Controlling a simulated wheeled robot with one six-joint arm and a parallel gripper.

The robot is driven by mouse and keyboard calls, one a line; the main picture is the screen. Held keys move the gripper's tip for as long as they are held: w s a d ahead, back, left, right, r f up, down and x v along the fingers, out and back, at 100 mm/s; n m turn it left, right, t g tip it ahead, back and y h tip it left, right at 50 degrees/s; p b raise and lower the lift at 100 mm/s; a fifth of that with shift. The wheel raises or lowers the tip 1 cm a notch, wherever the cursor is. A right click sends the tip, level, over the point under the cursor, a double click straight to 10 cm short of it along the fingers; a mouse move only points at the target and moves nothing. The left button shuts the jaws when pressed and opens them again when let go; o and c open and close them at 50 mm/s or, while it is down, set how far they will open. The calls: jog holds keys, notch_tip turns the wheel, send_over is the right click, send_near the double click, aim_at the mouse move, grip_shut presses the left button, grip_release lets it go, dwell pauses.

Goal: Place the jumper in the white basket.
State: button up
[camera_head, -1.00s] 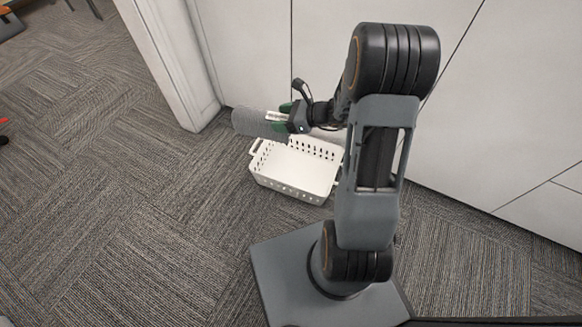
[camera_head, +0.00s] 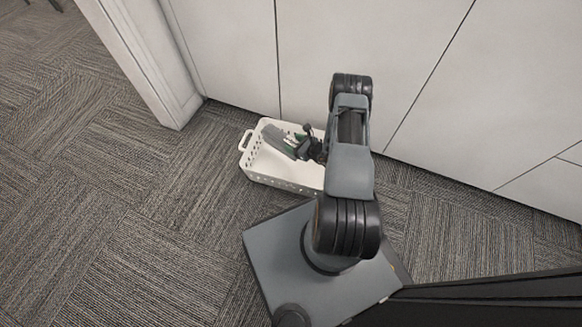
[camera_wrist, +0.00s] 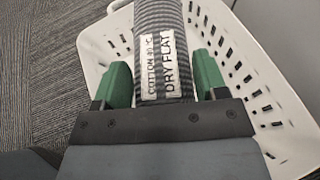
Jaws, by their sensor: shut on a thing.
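The jumper (camera_wrist: 159,22) is a grey striped rolled bundle with a white label reading "COTTON 40 °C DRY FLAT". In the head view the jumper (camera_head: 277,139) lies over the inside of the white basket (camera_head: 247,163), near its back left. My gripper (camera_head: 293,144) is shut on the jumper, its green fingers on either side of it in the wrist view (camera_wrist: 165,80). The basket's perforated wall (camera_wrist: 262,75) surrounds the jumper in the wrist view. Whether the jumper touches the basket floor I cannot tell. My arm hides the basket's right end.
The basket stands on grey carpet tile (camera_head: 130,220), close to a white panelled wall (camera_head: 300,50). A white post (camera_head: 140,60) stands to the left of the basket. The carpet at left is clear.

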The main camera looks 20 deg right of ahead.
jog(key=f+b, duration=0.1)
jog(key=f, duration=0.1)
jog(key=f+b, duration=0.1)
jog(key=f, duration=0.2)
jog(key=f+b, duration=0.1)
jog(key=f, duration=0.2)
jog(key=shift+s+d, duration=0.1)
jog(key=shift+s, duration=0.3)
jog(key=shift+f+b, duration=1.2)
jog(key=shift+f, duration=0.8)
jog(key=shift+f, duration=0.1)
jog(key=shift+f, duration=0.35)
jog(key=shift+f, duration=0.15)
jog(key=o, duration=1.1)
jog(key=shift+f, duration=0.1)
